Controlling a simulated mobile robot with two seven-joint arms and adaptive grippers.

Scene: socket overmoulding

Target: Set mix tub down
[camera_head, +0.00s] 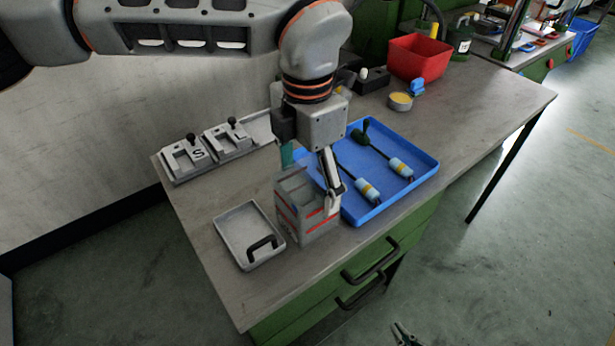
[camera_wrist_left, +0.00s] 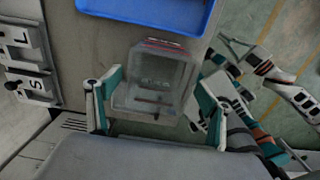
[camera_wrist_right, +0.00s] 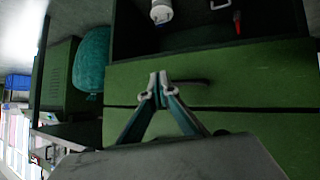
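The mix tub (camera_head: 306,212) is a clear grey box with red markings, upright at the bench's front, between the small metal tray and the blue tray. My left gripper (camera_head: 312,180) comes down over it from above.
The blue tray (camera_head: 357,217) holds tools with blue and yellow handles. A metal tray (camera_head: 232,222) with a black handle lies left of the tub. Two lettered fixtures (camera_head: 196,156) stand at the back left. A red bin (camera_head: 419,58) and yellow cup (camera_head: 400,101) stand farther right.

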